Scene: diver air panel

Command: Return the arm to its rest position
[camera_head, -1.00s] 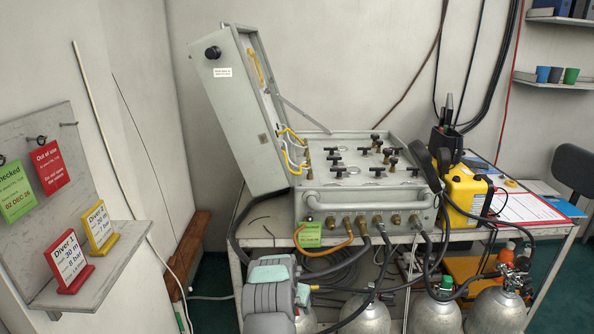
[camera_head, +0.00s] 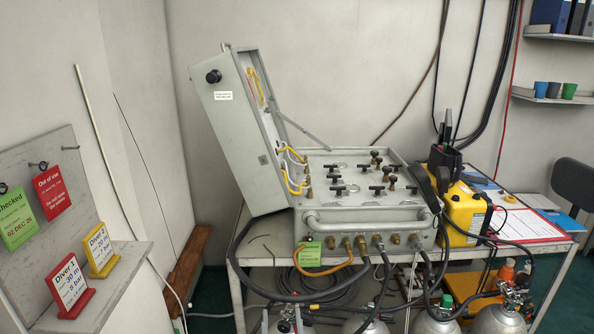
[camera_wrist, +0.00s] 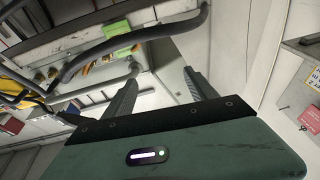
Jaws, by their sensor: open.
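My gripper (camera_wrist: 158,77) shows in the wrist view, its two dark fingers apart with nothing between them. My arm and gripper do not show in the head view now. The grey diver air panel (camera_head: 362,215) stands on the table with its lid (camera_head: 238,140) propped open and several black valve handles on top. A green tag (camera_head: 310,254) hangs at its front left beside the hose fittings. The tag also shows in the wrist view (camera_wrist: 117,28), beyond the fingers and near a dark hose.
A yellow case (camera_head: 464,213) and a clipboard (camera_head: 520,224) stand to the right of the panel. Gas cylinders (camera_head: 497,319) and hoses are below the table front. A shelf with a red sign (camera_head: 70,285) and a yellow sign (camera_head: 101,250) is at left.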

